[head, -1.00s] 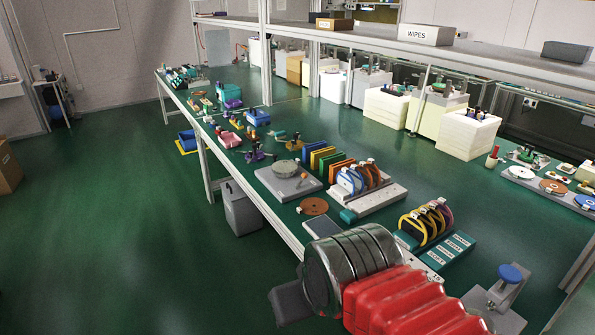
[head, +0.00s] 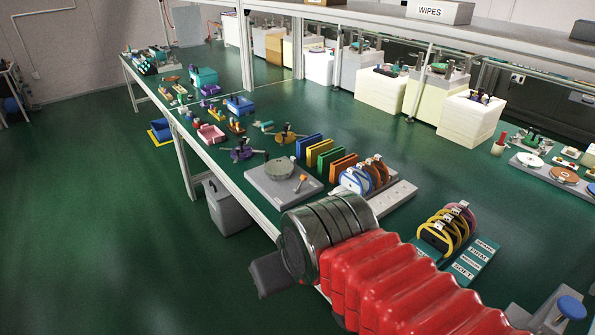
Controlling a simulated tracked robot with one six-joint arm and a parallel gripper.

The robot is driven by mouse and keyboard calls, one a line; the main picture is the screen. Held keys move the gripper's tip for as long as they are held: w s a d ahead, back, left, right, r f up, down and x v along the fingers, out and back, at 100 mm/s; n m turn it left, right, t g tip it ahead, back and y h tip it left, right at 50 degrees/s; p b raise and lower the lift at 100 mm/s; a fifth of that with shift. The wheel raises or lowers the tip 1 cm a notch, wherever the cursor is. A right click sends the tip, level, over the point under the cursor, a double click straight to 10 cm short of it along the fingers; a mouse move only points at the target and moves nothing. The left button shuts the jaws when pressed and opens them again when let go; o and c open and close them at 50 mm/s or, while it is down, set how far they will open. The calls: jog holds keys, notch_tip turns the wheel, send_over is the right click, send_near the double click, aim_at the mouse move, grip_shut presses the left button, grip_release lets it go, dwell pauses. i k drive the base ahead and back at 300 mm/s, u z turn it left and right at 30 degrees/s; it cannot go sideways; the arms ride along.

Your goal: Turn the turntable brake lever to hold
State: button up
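The turntable (head: 280,169) is a grey round disc on a light grey square base plate (head: 263,187), near the front edge of the green bench. A small lever with an orange end (head: 300,181) stands at the right of the disc on the same plate. It is too small to tell its exact setting. My arm, with red bellows, dark metal rings and a dark block at its end, crosses the lower right, in front of the bench edge. No gripper fingers show. The arm is apart from the turntable in the picture and hides the bench just below it.
Upright blue, green and orange plates (head: 325,153) and a rack of ringed discs (head: 398,193) stand right of the turntable. Another ring rack (head: 447,226) is further right. A grey bin (head: 229,208) stands under the bench. The floor (head: 100,220) at left is clear.

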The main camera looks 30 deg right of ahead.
aim_at(303, 177)
jog(key=i, duration=1.2)
jog(key=u, duration=0.15)
